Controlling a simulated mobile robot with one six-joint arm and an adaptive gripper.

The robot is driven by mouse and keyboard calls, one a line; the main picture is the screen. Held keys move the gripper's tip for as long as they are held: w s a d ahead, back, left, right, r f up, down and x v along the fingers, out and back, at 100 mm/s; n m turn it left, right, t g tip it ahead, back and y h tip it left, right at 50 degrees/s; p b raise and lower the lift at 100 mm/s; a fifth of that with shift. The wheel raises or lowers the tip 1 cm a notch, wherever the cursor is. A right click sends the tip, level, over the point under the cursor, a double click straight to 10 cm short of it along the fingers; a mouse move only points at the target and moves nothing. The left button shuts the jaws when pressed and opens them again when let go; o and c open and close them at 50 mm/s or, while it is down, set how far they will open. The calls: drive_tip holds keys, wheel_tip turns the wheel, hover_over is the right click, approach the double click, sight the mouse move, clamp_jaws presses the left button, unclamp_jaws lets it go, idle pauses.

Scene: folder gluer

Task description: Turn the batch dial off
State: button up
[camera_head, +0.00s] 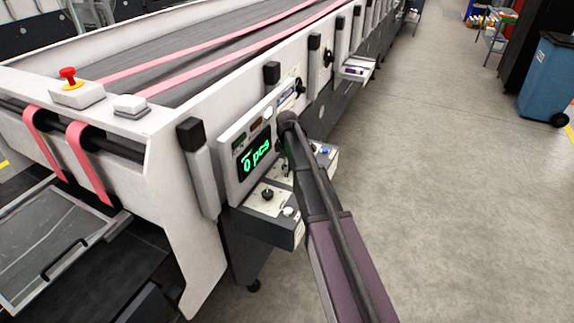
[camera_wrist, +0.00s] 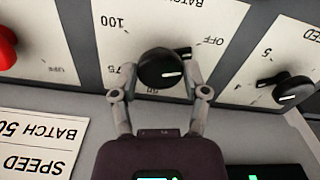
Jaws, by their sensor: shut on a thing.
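The batch dial (camera_wrist: 160,68) is a round black knob on a white plate in the wrist view, which shows it upside down. The plate carries the marks 75, 100 and OFF. A dark tip sticks out from the knob at its upper right, towards OFF, and a short white line on the front face lies nearly level, towards the right. My gripper (camera_wrist: 163,76) has one finger on each side of the knob and is shut on it. In the head view my arm covers the dial and the gripper.
A speed dial (camera_wrist: 293,92) sits close on the right in the wrist view, and a red button (camera_wrist: 5,48) at the left. Floor (camera_head: 450,190) on the right is clear.

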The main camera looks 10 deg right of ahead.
drive_tip(key=shift+s+n, duration=0.1)
drive_tip(key=shift+n, duration=0.7)
drive_tip(key=o, duration=1.1)
drive_tip(key=shift+o, duration=0.2)
